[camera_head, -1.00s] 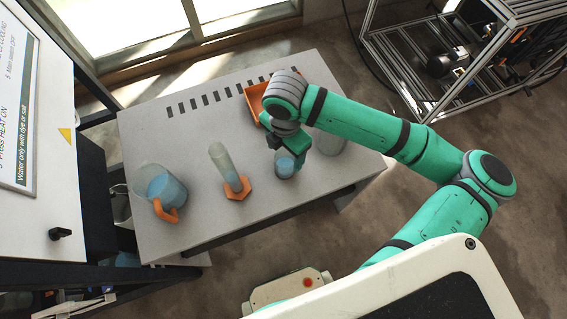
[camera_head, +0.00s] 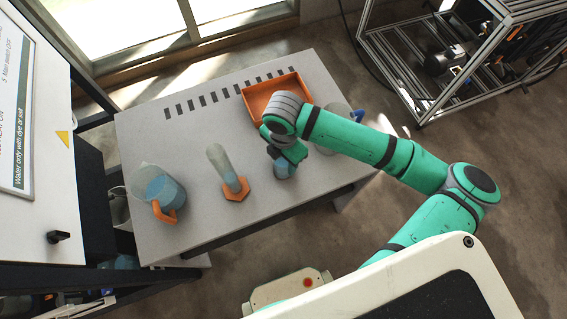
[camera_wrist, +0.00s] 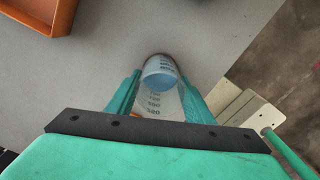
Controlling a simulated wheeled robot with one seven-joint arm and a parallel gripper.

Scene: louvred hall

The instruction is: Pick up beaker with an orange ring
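A clear beaker (camera_head: 284,171) with blue liquid stands near the front edge of the grey table (camera_head: 215,130). My gripper (camera_head: 285,157) is lowered over it from above and hides much of it. In the wrist view the beaker (camera_wrist: 160,78) lies between the two green fingers of my gripper (camera_wrist: 159,88), with dark graduation marks and the liquid showing. A small orange patch shows by the left finger, perhaps part of a ring. The fingers are close to both sides of the glass; I cannot tell whether they press on it.
A graduated cylinder (camera_head: 221,163) with an orange foot stands left of the beaker. A jug (camera_head: 160,187) with blue liquid and an orange handle stands further left. An orange tray (camera_head: 262,95) lies behind my gripper. A clear vessel (camera_head: 338,112) stands right, partly behind my arm.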

